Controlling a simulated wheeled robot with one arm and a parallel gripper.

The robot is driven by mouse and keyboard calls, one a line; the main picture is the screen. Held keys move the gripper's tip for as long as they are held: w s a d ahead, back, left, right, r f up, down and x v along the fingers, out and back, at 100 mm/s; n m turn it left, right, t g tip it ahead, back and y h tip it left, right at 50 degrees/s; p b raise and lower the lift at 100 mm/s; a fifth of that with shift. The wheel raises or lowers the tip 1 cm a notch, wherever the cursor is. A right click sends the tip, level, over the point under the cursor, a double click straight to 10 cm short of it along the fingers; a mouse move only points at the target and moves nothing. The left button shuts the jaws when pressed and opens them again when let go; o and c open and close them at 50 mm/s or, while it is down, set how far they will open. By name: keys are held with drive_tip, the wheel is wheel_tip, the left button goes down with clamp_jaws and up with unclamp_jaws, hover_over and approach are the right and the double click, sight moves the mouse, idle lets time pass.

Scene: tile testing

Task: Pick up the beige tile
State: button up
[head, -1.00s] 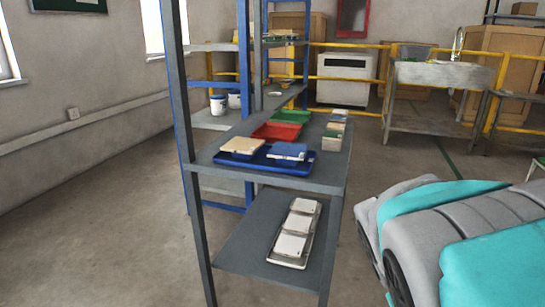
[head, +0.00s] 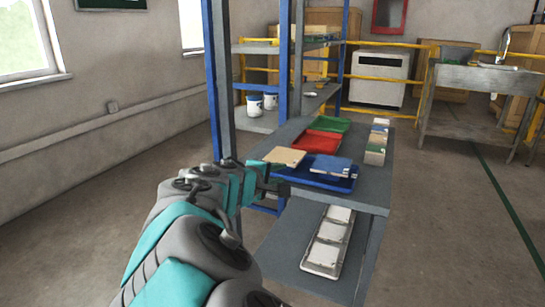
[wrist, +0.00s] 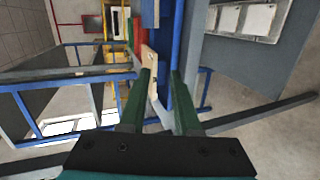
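The beige tile (head: 284,156) lies at the left end of the blue tray (head: 338,184) on the upper shelf, and its left edge seems to overhang the rim. In the wrist view the beige tile (wrist: 149,66) shows beyond the fingertips, nearer the left finger. My gripper (head: 279,188) is just in front of the tray's left part, short of the tile. In the wrist view its two green fingers (wrist: 160,78) are apart with nothing held between them. Whether a finger touches the tray cannot be told.
A blue tile (head: 330,166) lies on the same tray. A red tray (head: 314,142) and a green tray (head: 330,125) are behind. Small stacked blocks (head: 376,148) stand at the right. A grey rack post (head: 222,90) rises at the left. White tiles (head: 332,231) sit on the lower shelf.

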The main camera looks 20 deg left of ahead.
drive_tip(key=a+n, duration=0.1)
drive_tip(key=a, duration=0.3)
approach(286, 156)
drive_tip(key=shift+t+y, duration=0.3)
drive_tip(key=shift+y, duration=0.1)
drive_tip(key=shift+w+d+f, duration=0.15)
drive_tip(key=shift+w+f, duration=0.7)
drive_tip(key=shift+w, duration=0.2)
drive_tip(key=shift+w+d+f, duration=0.2)
drive_tip(key=shift+w+f, duration=0.7)
drive_tip(key=shift+w, duration=0.15)
drive_tip(key=shift+c, duration=0.8)
drive_tip(key=c, duration=0.3)
clamp_jaws()
drive_tip(key=shift+f+b, duration=0.2)
drive_tip(key=shift+b, duration=0.1)
